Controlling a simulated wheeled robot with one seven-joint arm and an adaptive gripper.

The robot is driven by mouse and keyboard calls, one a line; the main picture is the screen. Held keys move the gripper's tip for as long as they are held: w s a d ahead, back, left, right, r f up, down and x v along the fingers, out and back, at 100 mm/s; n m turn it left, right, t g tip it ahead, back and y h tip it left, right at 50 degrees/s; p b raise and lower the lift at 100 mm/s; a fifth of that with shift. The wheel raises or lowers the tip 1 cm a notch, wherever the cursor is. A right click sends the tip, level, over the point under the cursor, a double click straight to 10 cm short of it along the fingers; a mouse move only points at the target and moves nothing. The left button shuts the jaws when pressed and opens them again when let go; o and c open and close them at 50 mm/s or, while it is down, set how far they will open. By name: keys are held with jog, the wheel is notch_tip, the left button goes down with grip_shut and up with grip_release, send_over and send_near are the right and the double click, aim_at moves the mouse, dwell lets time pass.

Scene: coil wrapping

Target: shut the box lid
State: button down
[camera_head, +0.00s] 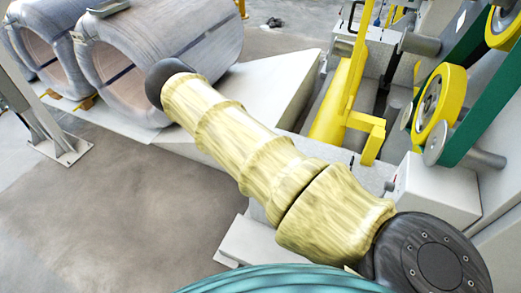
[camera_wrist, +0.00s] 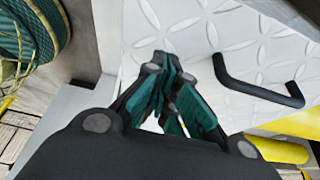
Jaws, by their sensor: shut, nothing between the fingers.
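A white panel with a raised diamond tread pattern (camera_wrist: 190,22) fills the upper middle and right of the wrist view. It looks like the box lid. A black bar handle (camera_wrist: 256,88) is fixed to it, right of my gripper. My gripper (camera_wrist: 168,88) is shut and empty, with its dark green and black fingers in front of the panel. I cannot tell whether the fingertips touch it. The lid's angle and the box's inside cannot be made out. In the head view my gripper is not seen; a small black handle (camera_head: 352,18) shows at the top.
Large wrapped coils (camera_head: 170,50) stand at the upper left in the head view. Yellow machine parts (camera_head: 345,100) and yellow wheels (camera_head: 438,103) with green frames stand at the right. A grey post (camera_head: 35,110) stands at the far left. The grey floor (camera_head: 120,215) at lower left is clear.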

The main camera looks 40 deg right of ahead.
jog(key=shift+f+b, duration=0.4)
jog(key=shift+f, duration=0.4)
jog(key=shift+a+f, duration=0.1)
